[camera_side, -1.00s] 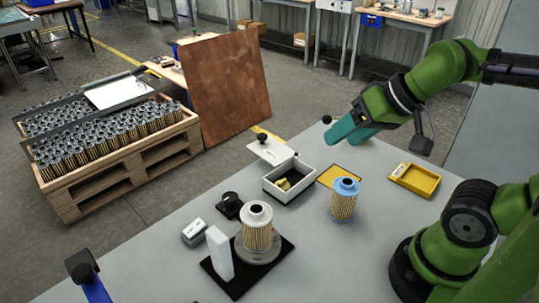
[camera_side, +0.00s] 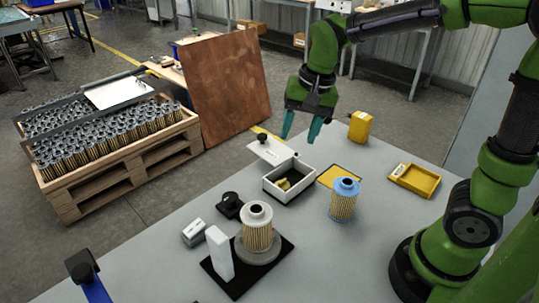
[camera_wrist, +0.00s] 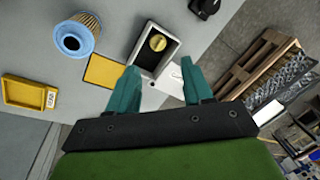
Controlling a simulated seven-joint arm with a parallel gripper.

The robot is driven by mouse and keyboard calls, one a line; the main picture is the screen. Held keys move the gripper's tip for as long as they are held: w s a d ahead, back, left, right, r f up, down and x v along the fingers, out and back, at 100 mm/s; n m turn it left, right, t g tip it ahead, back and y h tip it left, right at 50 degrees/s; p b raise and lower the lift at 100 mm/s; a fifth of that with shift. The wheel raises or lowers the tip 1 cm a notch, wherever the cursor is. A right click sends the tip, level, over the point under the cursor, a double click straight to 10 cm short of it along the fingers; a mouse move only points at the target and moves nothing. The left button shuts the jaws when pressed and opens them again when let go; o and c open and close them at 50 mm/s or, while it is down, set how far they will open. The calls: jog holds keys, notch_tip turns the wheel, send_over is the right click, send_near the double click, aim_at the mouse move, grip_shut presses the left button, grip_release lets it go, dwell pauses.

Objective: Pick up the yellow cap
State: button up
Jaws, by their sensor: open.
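The yellow cap (camera_side: 285,184) lies inside an open white box with a dark interior (camera_side: 279,194) on the grey table. It also shows in the wrist view (camera_wrist: 157,43) as a round yellow piece with a ridge across it. My gripper (camera_side: 299,134) is open and empty, with teal fingers pointing down. It is above and behind the box, apart from it. In the wrist view, the fingertips (camera_wrist: 160,69) are spread and the cap appears just beyond them. The white lid with a black knob (camera_side: 270,152) is behind the box in the side view.
A blue-topped filter cartridge (camera_side: 343,203) stands right of the box on the table, near a flat yellow plate (camera_side: 330,175). A yellow tray (camera_side: 415,181) and yellow canister (camera_side: 360,126) are farther right. A white-topped cartridge (camera_side: 257,227) stands on a black base in front.

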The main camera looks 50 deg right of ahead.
aim_at(284, 180)
jog(key=w+d+f+m+g+h, duration=0.1)
jog(key=w+m+g, duration=0.1)
jog(key=w+m, duration=0.5)
jog(key=shift+m, duration=0.8)
jog(key=f, duration=0.5)
jog(key=s+f, duration=0.1)
jog(key=f, duration=1)
jog(key=shift+s+d+f, duration=0.2)
jog(key=shift+s+f, duration=0.1)
jog(key=shift+s, duration=0.1)
jog(key=c, duration=0.5)
